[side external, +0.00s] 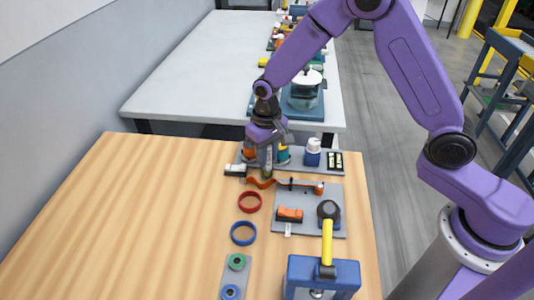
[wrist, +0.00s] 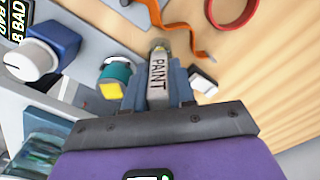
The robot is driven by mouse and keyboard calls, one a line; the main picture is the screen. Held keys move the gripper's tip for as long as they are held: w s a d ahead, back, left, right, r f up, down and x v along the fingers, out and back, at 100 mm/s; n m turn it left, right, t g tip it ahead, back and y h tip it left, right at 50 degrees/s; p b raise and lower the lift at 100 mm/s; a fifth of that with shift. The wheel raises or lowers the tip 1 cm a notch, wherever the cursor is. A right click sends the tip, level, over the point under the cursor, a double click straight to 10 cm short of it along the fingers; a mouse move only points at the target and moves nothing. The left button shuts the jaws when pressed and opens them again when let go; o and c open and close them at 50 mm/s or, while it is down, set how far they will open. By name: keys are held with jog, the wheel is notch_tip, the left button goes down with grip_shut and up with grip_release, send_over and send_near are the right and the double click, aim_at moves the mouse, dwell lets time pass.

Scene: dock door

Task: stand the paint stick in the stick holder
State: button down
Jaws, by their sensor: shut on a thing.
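The paint stick (wrist: 157,75) is a pale bar marked PAINT, held between the blue-grey fingers of my gripper (wrist: 158,88). In the side external view my gripper (side external: 267,160) points down over the front edge of the grey rear tray, and the stick (side external: 267,170) hangs below it, roughly upright. Its lower end is close to the orange strap; I cannot tell whether it touches. No part is clearly marked as the stick holder.
A blue and white part (side external: 312,152) stands on the rear tray (side external: 328,171). An orange strap (side external: 262,184) and a small white block (side external: 235,169) lie nearby. Red (side external: 249,202) and blue (side external: 243,233) rings lie in front. The table's left side is clear.

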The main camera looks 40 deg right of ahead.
jog(key=shift+f, duration=0.1)
jog(key=c, duration=0.9)
grip_release()
jog(key=shift+c, duration=0.2)
notch_tip(320, 180, up, 12)
jog(key=shift+r, duration=0.15)
jog(key=shift+s, duration=0.1)
jog(key=s+d+n, duration=0.3)
jog(key=s+n, duration=0.1)
jog(key=s, duration=0.6)
jog(key=s+d+r+n, duration=0.1)
jog(key=s+d+n, duration=0.3)
jog(key=s, duration=0.6)
jog(key=s+d+n, duration=0.4)
jog(key=s, duration=0.6)
jog(key=shift+s+r, duration=0.15)
jog(key=shift+r, duration=0.2)
